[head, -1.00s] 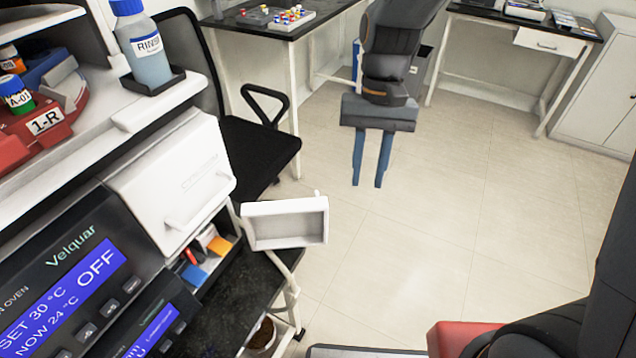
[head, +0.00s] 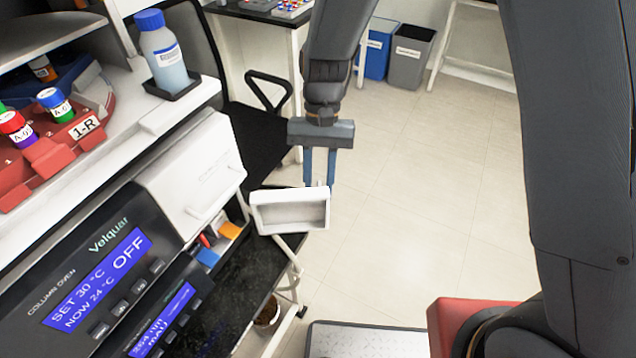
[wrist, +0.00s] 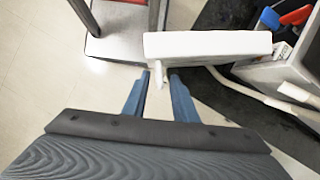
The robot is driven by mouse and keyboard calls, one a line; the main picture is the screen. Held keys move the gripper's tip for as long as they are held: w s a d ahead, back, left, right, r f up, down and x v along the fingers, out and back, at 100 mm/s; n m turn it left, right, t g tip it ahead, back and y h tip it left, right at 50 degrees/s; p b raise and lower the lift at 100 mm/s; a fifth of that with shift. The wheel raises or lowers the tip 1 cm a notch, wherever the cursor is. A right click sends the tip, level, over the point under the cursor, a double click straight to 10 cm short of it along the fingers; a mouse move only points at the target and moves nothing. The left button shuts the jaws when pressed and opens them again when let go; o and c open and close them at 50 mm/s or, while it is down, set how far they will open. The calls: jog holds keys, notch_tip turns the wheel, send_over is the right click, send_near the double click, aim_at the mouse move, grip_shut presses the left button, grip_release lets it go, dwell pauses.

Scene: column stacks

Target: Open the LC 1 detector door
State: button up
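The white detector door (head: 262,214) stands swung out from the lower Velquar unit (head: 160,318), and its hollow inner side faces the head camera. In the wrist view the door (wrist: 207,45) shows as a white slab just beyond my fingers. My gripper (head: 320,183) is at the door's far side, by its right end. In the wrist view my gripper (wrist: 159,74) has its fingers apart, with a small white handle (wrist: 159,76) between the tips. A gap seems to remain around the handle; contact cannot be told. The tips are partly hidden by the door in the head view.
The column oven (head: 85,275) with its white door (head: 190,175) stands above the lower unit. A bottle (head: 162,55) and red rack (head: 50,155) are on top. A black chair (head: 250,140) stands behind my gripper. The floor (head: 420,200) at right is open.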

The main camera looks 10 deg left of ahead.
jog(key=shift+s+f, duration=0.1)
jog(key=shift+f, duration=0.05)
grip_shut()
dwell(1.4)
